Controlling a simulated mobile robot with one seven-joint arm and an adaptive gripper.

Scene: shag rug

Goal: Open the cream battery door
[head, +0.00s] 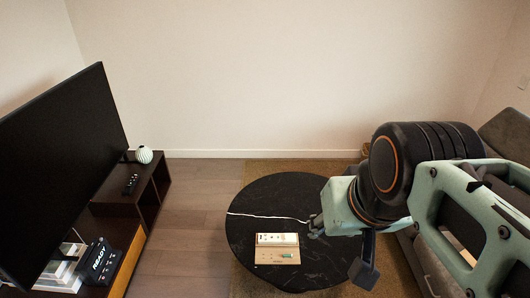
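A small cream item (277,239) lies on the round black table, at the upper edge of a tan board (265,256). It is too small here to tell whether it is the battery door or whether a door on it is open or shut. A small green item (290,256) lies on the board just below it. My gripper (339,249) is to the right of the board, over the right part of the table. Its dark fingers look spread apart, with nothing seen between them.
The round black table (265,197) has free room at its top and left. A TV (60,170) and a low cabinet (157,190) stand at left. A grey sofa (508,130) is at right.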

